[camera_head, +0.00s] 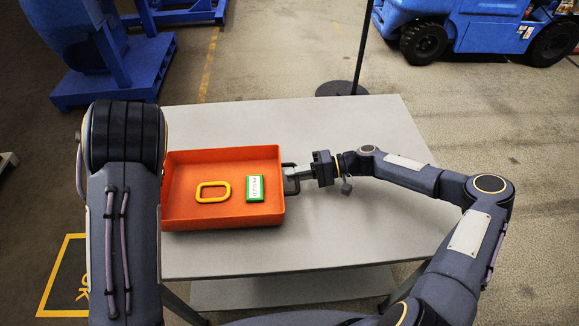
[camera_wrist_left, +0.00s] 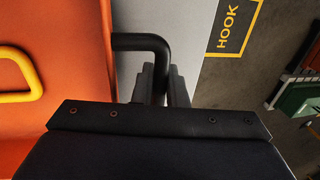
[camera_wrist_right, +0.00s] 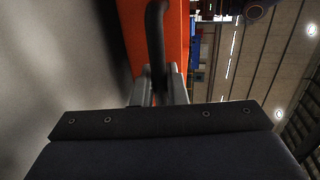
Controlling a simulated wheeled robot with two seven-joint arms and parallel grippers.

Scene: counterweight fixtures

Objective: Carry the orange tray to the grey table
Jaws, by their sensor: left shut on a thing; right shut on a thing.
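The orange tray (camera_head: 220,213) is at the left part of the grey table (camera_head: 350,235), over its top; from this angle I cannot tell whether it touches the table. My right gripper (camera_head: 291,176) is shut on the tray's black right handle (camera_wrist_right: 156,45). My left gripper (camera_wrist_left: 160,85) is shut on the other black handle (camera_wrist_left: 140,42), seen in the left wrist view. In the head view my left arm hides that gripper and handle.
The table is bare to the right and in front of the tray. A black pole on a round base (camera_head: 342,89) stands behind the table. Blue machinery (camera_head: 110,50) is at the back left, and a blue vehicle (camera_head: 470,32) at the back right.

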